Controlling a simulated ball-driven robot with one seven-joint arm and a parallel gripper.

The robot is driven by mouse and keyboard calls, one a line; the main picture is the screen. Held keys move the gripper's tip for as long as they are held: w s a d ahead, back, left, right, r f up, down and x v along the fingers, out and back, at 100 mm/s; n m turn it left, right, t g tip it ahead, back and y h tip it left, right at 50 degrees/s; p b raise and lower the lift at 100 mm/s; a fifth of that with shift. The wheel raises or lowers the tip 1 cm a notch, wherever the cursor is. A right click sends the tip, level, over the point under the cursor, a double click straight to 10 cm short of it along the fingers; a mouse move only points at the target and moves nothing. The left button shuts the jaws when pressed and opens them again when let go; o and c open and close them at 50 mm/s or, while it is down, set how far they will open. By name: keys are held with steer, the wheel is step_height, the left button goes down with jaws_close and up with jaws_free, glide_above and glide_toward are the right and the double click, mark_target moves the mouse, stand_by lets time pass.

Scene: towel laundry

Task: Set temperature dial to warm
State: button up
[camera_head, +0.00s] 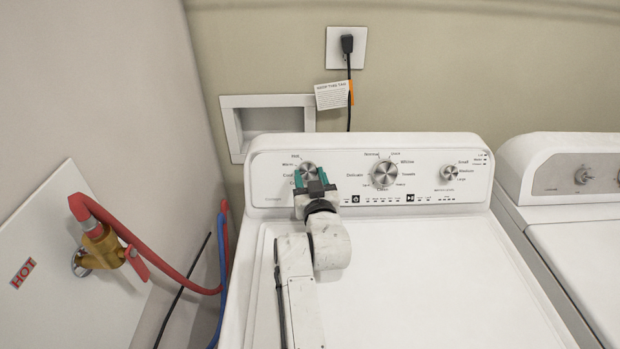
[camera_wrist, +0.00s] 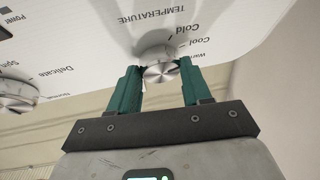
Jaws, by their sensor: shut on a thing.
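The temperature dial (camera_head: 308,171) is a round silver knob at the left end of the washer's control panel (camera_head: 262,172). It also shows in the wrist view (camera_wrist: 160,72), below the word TEMPERATURE and the labels Cold, Cool and Warm. My gripper (camera_head: 311,180) reaches up to the panel over the washer lid, and its green fingers (camera_wrist: 158,82) stand on both sides of the dial, shut on it. The fingers partly hide the dial's edge, and I cannot tell which label its pointer faces.
A larger cycle dial (camera_head: 384,173) and a smaller load dial (camera_head: 449,174) sit to the right on the same panel. A second machine (camera_head: 580,235) stands at right. Red and blue hoses (camera_head: 222,255) run along the left side.

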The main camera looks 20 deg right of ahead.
steer(key=shift+c, duration=0.6)
steer(key=shift+a, duration=0.1)
steer(key=shift+f+m+b, duration=0.1)
steer(key=shift+m+b, duration=0.2)
steer(key=shift+b, duration=0.15)
steer(key=shift+a+f+m+h+b, duration=0.15)
steer(key=shift+m+h+b, duration=0.15)
steer(key=shift+m+b, duration=0.5)
steer(key=m+h+b, duration=0.1)
steer(key=m+b, duration=0.1)
steer(key=b, duration=0.1)
steer(key=shift+a+m+h+b, duration=0.1)
steer(key=shift+m+h+b, duration=0.2)
steer(key=shift+w+a+r+m+g+h+b, duration=0.15)
steer(key=shift+m+g+h+b, duration=0.4)
steer(key=shift+m, duration=0.85)
steer(key=shift+r+m+g+h+b, duration=0.15)
steer(key=shift+m+g+h+b, duration=0.2)
steer(key=shift+m+h+b, duration=0.75)
steer(key=shift+m+p, duration=0.45)
steer(key=shift+m, duration=0.05)
